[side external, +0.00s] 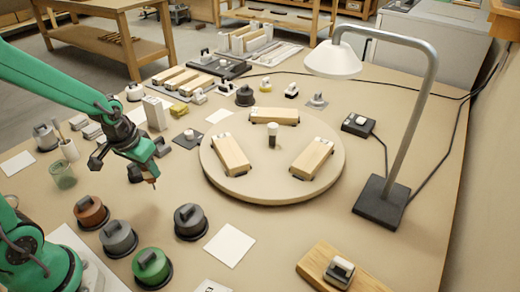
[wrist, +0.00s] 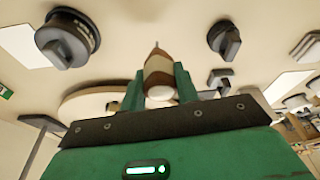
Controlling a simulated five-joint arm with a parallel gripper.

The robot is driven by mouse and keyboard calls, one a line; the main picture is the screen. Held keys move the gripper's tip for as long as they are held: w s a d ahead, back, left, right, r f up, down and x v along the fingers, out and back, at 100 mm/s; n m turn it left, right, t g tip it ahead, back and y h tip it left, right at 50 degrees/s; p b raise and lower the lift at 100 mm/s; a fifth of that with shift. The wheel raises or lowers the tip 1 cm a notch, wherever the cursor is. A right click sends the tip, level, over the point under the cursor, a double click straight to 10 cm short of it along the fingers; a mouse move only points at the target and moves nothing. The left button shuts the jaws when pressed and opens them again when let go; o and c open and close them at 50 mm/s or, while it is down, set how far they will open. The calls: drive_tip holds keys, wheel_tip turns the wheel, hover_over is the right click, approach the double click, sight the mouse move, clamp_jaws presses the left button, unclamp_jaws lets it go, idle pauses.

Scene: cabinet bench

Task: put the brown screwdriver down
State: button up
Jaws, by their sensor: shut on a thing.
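My gripper (wrist: 159,85) is shut on the brown screwdriver (wrist: 158,66). In the wrist view the screwdriver's brown body sits between the two green fingers, with a pale rounded end towards the palm and a thin dark tip pointing away. In the side external view my gripper (side external: 147,170) is above the left part of the bench, left of the round turntable. Only a small brown bit of the screwdriver (side external: 152,180) shows below the jaws there; it appears clear of the bench top.
The turntable (side external: 230,192) carries three wooden blocks and a small cylinder. A white card (side external: 229,246) lies flat nearby. A lamp (side external: 382,200) stands at right.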

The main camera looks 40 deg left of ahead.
sight(150, 178)
drive_tip(key=shift+f, duration=1.85)
drive_tip(key=shift+f, duration=0.15)
drive_tip(key=o, duration=1)
drive_tip(key=v, duration=1.2)
drive_tip(key=shift+d+r, duration=0.1)
drive_tip(key=shift+r, duration=0.15)
drive_tip(key=s+d+r+m+t, duration=0.1)
drive_tip(key=s+d+r+t, duration=0.1)
drive_tip(key=s+d+r, duration=0.2)
drive_tip(key=shift+s+d+r+m+t, duration=0.3)
drive_tip(key=shift+s+r, duration=0.4)
drive_tip(key=shift+r, duration=0.95)
